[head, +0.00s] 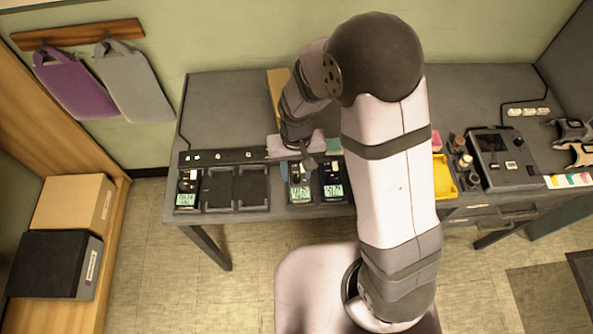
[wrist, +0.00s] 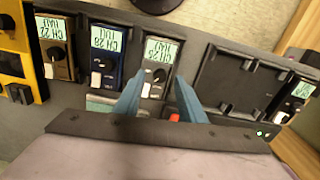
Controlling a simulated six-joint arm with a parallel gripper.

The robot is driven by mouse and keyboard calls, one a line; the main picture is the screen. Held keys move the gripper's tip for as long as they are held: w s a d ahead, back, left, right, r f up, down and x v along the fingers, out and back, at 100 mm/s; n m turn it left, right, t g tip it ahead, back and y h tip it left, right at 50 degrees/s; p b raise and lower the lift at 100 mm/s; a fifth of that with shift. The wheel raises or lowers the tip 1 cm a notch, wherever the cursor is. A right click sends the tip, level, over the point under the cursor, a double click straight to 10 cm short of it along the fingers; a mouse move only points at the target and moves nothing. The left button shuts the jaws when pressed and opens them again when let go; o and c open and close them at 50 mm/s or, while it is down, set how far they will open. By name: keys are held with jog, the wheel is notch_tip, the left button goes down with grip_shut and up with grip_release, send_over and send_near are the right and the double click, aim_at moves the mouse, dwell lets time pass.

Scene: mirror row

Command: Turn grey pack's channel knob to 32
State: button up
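The grey pack (wrist: 161,49) sits in the rack with its lit display upside down in the wrist view. The display seems to read CH 25, though the small digits are hard to be sure of. Its round black channel knob (wrist: 158,75) lies between my two blue fingertips, with a gap on each side. My gripper (wrist: 160,82) is open and holds nothing. In the head view my gripper (head: 303,168) is over the grey pack (head: 300,196), hiding part of it, including the knob.
A blue pack (wrist: 105,50) and a brown pack (wrist: 55,50) stand beside it, then a yellow unit (wrist: 14,60). Empty dark bays (wrist: 240,80) lie on the other side, with another pack (head: 187,188) at the rack's end. My arm hides part of the desk.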

jog(key=shift+f, duration=0.7)
grip_shut()
jog(key=shift+m, duration=0.7)
jog(key=m+p, duration=0.1)
jog(key=m, duration=0.4)
jog(key=shift+m, duration=0.4)
jog(key=m, duration=0.3)
jog(key=shift+m+p, duration=0.3)
jog(key=shift+m, duration=1.8)
